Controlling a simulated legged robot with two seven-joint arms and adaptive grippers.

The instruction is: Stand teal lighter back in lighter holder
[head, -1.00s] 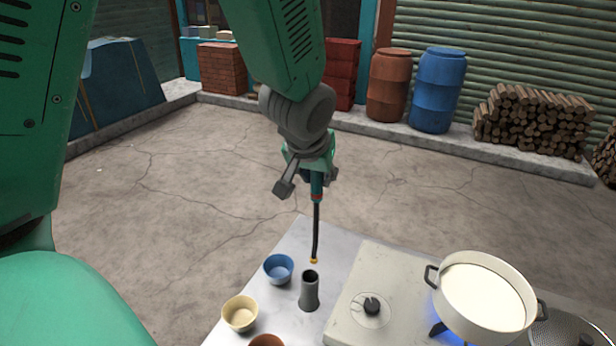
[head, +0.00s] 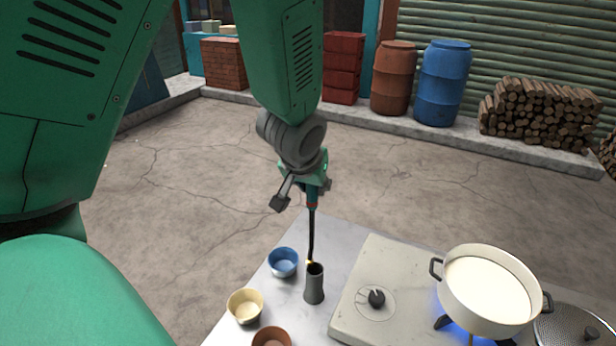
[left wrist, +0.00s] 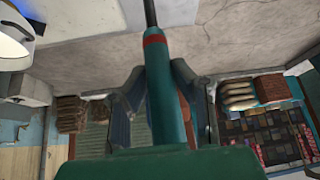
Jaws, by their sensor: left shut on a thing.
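My left gripper (head: 308,185) is shut on the teal lighter (head: 312,208), which hangs with its long black stem pointing down. The lighter's teal handle and red band also show in the left wrist view (left wrist: 165,95) between the fingers (left wrist: 160,105). The stem's brass tip is just above and beside the rim of the lighter holder (head: 314,286), a dark grey upright cylinder with an open top. In the head view the tip overlaps the holder's back left rim; I cannot tell if it touches. My right gripper is not in view.
A blue bowl (head: 283,262), a cream bowl (head: 245,306) and a brown bowl (head: 271,338) stand left of the holder. To the right is a stove (head: 375,270) with a white pot (head: 488,292) over a blue flame. A lid (head: 570,330) lies beyond it.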

